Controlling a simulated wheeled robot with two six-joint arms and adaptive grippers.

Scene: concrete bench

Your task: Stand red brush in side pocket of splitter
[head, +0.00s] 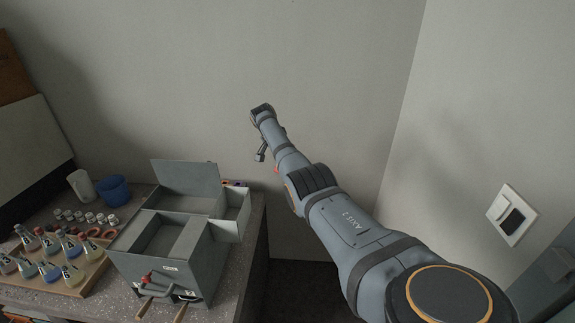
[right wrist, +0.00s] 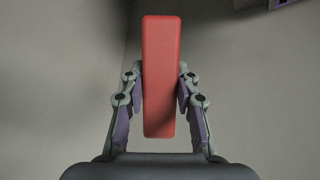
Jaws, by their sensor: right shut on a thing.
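The splitter (head: 158,268) is a grey box with open compartments and a raised lid panel, standing on the bench. A small open side pocket (head: 233,228) sticks out on its right side. In the right wrist view my right gripper (right wrist: 160,100) is shut on the red brush (right wrist: 161,60), a long red block held lengthwise between the fingers. In the head view my right arm reaches up past the bench's right edge, and the gripper is mostly hidden behind it. The brush is apart from the splitter. My left gripper is not in view.
A wooden rack (head: 72,284) of several flasks stands left of the splitter. A blue cup (head: 113,190), a white cup (head: 82,186) and several small jars are behind it. Tools with tan handles (head: 180,312) lie at the splitter's front. Walls close off the back and right.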

